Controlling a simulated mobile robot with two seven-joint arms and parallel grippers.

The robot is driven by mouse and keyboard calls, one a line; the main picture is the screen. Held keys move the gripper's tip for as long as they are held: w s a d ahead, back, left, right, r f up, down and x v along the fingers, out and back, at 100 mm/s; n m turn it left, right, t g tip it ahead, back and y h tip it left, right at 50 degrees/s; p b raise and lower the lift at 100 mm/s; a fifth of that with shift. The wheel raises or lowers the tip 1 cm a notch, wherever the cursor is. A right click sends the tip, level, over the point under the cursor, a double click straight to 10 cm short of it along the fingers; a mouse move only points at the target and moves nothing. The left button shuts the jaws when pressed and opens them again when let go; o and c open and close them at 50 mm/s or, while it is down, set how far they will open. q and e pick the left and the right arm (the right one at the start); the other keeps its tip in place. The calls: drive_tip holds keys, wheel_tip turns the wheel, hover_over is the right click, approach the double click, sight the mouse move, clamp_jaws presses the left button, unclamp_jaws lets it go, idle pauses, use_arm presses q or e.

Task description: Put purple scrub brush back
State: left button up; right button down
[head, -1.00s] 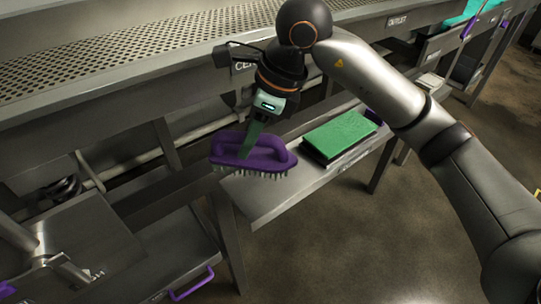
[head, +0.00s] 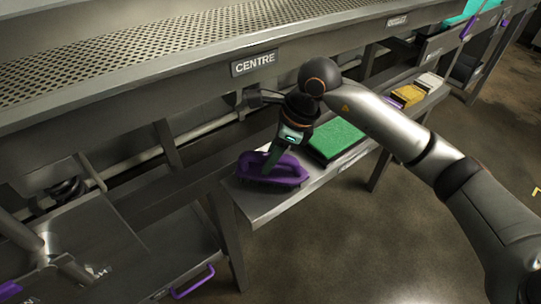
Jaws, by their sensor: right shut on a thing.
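The purple scrub brush (head: 288,172) is at the left end of the narrow metal shelf (head: 262,207), bristles down. It appears to rest on the shelf or sit just above it; I cannot tell which. My right gripper (head: 271,160) is shut on the brush's handle from above, with the handle partly hidden by the fingers. My left gripper is not in view.
A green pad (head: 338,137) lies on the shelf just right of the brush. Yellow (head: 409,95) and white (head: 429,80) items lie farther along. The perforated table with the CENTRE sign (head: 255,64) overhangs behind. A purple handle (head: 192,283) is at lower left.

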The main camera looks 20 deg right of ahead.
drive_tip(key=shift+f, duration=0.1)
drive_tip(key=c, duration=0.6)
unclamp_jaws()
drive_tip(key=v, duration=1.2)
